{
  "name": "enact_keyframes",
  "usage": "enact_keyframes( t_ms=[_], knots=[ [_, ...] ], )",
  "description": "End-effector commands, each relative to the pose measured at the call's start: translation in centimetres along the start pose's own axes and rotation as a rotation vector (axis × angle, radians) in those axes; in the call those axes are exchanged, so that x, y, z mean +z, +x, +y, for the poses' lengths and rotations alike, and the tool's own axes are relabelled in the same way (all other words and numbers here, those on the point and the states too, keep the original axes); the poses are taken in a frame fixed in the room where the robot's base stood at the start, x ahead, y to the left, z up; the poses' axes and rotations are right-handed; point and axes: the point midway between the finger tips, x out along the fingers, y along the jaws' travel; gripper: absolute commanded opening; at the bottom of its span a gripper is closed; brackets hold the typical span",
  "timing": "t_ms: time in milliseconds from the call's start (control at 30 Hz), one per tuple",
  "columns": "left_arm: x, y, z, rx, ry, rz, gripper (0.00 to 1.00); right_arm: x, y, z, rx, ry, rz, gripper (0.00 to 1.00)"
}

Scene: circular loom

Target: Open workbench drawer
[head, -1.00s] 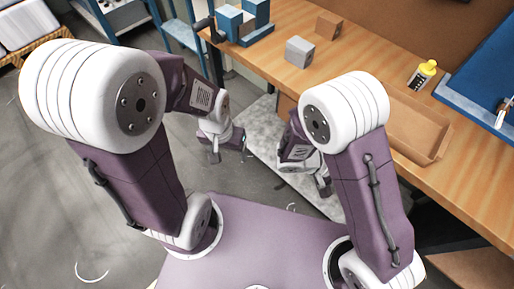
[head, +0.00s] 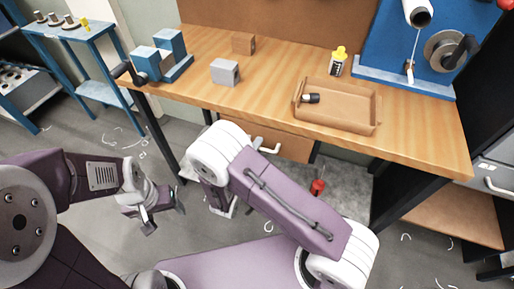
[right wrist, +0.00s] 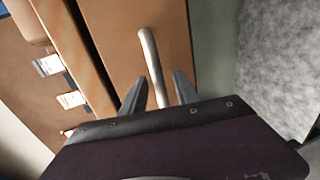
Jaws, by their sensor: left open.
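The workbench (head: 405,125) has a light wood top. Under its front edge is a brown drawer front (head: 292,147) with a pale metal bar handle (head: 267,149), partly covered by my right arm. In the right wrist view the handle (right wrist: 150,55) runs between the two spread fingers of my right gripper (right wrist: 160,92). The fingers are apart, with a gap on each side of the bar. In the head view the right arm largely hides this gripper. My left gripper (head: 162,208) is open and empty, over the floor left of the bench, away from the drawer.
A red object (head: 317,187) is below the drawer.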

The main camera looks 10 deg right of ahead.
Motion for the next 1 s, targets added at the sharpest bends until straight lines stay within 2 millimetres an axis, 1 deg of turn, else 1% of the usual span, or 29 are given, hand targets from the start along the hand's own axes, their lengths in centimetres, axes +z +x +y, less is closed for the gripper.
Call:
enact_keyframes(
  t_ms=[100,267,300,367,400,433,1000],
  knots=[
    [0.0,0.0,0.0,0.0,0.0,0.0,0.73,0.02,0.44,0.01,0.0,-0.001,0.0,0.36],
    [0.01,0.0,0.0,0.0,0.0,0.0,0.73,0.01,0.43,0.01,0.0,-0.001,0.0,0.36],
    [0.01,0.0,0.0,0.0,0.0,0.0,0.73,0.01,0.42,0.01,0.0,-0.001,0.0,0.31],
    [0.0,0.0,0.0,0.0,0.0,0.0,0.73,0.02,0.42,0.01,0.0,-0.001,0.0,0.14],
    [0.01,0.0,0.0,0.0,0.0,0.0,0.73,0.02,0.41,0.01,0.0,-0.001,0.0,0.03],
    [0.01,0.0,0.0,0.0,0.0,0.0,0.73,0.02,0.41,0.01,0.0,-0.001,0.0,0.0],
    [0.01,0.01,0.0,0.0,0.0,0.0,0.73,0.04,0.4,-0.01,-0.001,-0.001,-0.001,0.0]
  ],
)
